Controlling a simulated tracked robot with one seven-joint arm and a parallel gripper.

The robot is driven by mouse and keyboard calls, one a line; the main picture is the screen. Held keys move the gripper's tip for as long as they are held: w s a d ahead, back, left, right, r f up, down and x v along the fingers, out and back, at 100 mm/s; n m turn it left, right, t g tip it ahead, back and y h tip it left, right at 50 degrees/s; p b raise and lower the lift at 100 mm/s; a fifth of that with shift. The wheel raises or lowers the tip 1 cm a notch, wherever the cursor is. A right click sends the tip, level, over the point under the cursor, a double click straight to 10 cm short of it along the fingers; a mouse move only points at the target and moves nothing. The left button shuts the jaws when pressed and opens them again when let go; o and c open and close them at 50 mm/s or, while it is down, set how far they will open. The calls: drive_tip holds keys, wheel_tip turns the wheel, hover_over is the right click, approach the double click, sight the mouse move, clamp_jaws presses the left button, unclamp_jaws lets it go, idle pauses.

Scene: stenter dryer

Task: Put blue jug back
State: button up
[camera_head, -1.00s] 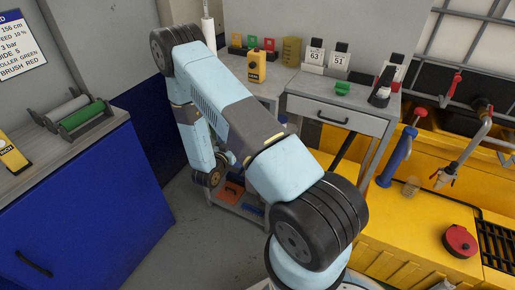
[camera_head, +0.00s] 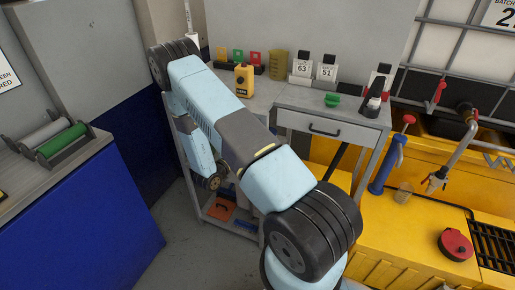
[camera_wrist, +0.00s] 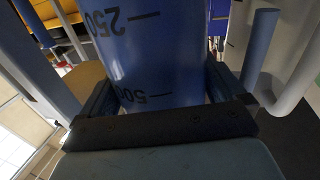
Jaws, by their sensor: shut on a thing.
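The blue jug (camera_wrist: 155,55) fills the middle of the wrist view. It has dark graduation marks, with 250 and 500 reading upside down. My gripper (camera_wrist: 160,88) is shut on it, with one dark finger on each side. In the head view my arm reaches down beside the grey bench, and my gripper and the jug are mostly hidden behind the arm. The jug's base and the surface below it cannot be made out.
The grey bench (camera_head: 292,97) carries a yellow instrument (camera_head: 244,79), a yellowish beaker (camera_head: 278,64) and number cards. An orange item (camera_head: 222,208) lies on its lower shelf. A blue cabinet (camera_head: 75,215) stands left, a yellow machine (camera_head: 400,240) right. Grey floor is open between.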

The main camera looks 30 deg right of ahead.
drive_tip(key=w+d+f, duration=0.3)
drive_tip(key=d, duration=0.4)
drive_tip(key=shift+d+f, duration=0.15)
drive_tip(key=shift+f, duration=0.1)
idle(0.3)
drive_tip(key=o, duration=1.3)
drive_tip(key=v, duration=1.2)
